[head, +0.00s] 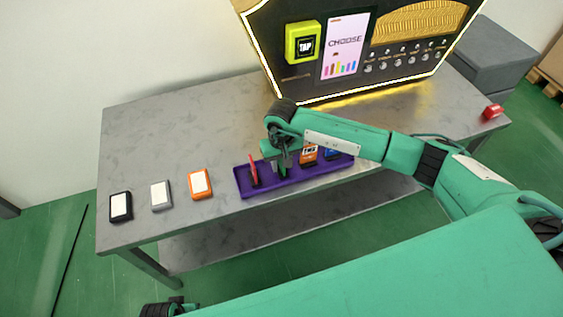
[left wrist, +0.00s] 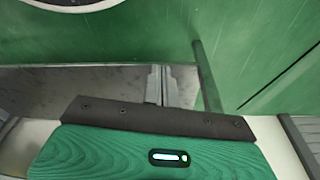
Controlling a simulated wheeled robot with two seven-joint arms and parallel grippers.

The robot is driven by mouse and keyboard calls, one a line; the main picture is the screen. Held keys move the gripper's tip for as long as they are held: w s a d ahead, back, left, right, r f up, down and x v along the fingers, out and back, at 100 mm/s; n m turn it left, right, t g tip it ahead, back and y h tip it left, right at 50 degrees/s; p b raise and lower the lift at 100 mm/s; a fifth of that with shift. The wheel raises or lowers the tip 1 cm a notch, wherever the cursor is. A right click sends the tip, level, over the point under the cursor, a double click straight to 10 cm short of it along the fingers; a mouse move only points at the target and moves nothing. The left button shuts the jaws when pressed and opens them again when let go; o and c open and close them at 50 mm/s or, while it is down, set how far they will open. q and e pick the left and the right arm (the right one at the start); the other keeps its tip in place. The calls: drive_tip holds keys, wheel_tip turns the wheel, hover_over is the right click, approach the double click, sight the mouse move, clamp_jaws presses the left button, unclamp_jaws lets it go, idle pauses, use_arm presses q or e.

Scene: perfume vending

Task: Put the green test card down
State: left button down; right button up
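The green test card (head: 283,169) stands upright in the purple tray (head: 245,191), between a red card (head: 253,171) on its left and an orange-and-white card (head: 308,154) on its right. My right gripper (head: 284,160) is above the tray, its fingers at the top of the green card, seemingly shut on it; the gripper partly hides the card. A blue card (head: 332,153) stands at the tray's right end. My left gripper shows at the bottom edge of the head view (head: 165,309); in the left wrist view its fingers (left wrist: 162,86) are together and empty.
Black (head: 121,207), grey (head: 160,196) and orange (head: 200,184) boxes with white tops lie on the metal table (head: 150,130) left of the tray. The vending machine (head: 300,75) with a yellow TAP reader (head: 303,43) stands behind.

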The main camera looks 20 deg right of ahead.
use_arm(q)
drive_tip(key=shift+s, duration=0.15)
use_arm(e)
drive_tip(key=shift+r, duration=0.1)
